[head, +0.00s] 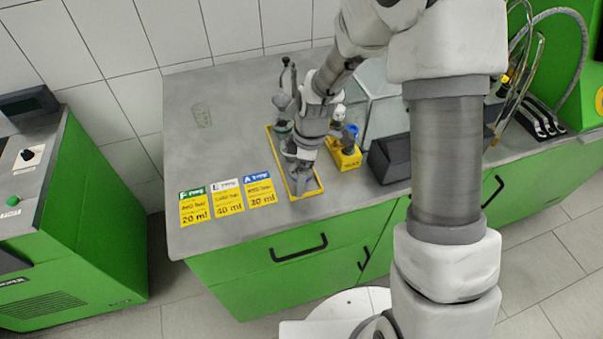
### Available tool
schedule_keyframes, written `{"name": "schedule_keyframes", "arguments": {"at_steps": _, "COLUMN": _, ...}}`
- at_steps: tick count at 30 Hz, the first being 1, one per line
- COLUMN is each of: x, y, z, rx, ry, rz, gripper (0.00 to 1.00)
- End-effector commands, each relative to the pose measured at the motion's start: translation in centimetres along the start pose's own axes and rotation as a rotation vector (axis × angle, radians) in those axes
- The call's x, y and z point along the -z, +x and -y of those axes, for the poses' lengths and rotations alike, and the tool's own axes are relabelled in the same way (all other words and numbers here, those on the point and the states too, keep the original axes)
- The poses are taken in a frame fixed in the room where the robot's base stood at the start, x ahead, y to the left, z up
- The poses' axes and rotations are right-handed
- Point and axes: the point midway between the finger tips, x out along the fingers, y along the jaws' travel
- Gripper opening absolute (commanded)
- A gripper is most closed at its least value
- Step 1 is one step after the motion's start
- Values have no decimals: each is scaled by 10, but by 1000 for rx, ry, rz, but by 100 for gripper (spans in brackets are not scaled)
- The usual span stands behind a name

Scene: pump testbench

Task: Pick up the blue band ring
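A small blue ring-like part (352,131) shows at the top of a yellow holder (347,158), on the grey bench to the right of my gripper. It is small and partly crowded by neighbouring parts, so I cannot tell for sure that it is the blue band ring. My gripper (300,183) points down over the front part of a yellow-rimmed tray (270,143). The gripper and wrist hide much of the tray. The fingers are too small and blended to tell whether they are open or hold anything.
A dark box (390,158) and a clear enclosure (381,106) stand to the right. Hoses (519,75) rise farther right. The bench's left top (200,85) is mostly clear.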

Motion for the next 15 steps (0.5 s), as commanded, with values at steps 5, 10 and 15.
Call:
{"name": "schedule_keyframes", "arguments": {"at_steps": 5, "x": 0, "y": 0, "z": 0, "rx": 0, "ry": 0, "rz": 0, "gripper": 96}}
{"name": "schedule_keyframes", "arguments": {"at_steps": 10, "x": 0, "y": 0, "z": 0, "rx": 0, "ry": 0, "rz": 0, "gripper": 66}}
{"name": "schedule_keyframes", "arguments": {"at_steps": 15, "x": 0, "y": 0, "z": 0, "rx": 0, "ry": 0, "rz": 0, "gripper": 35}}
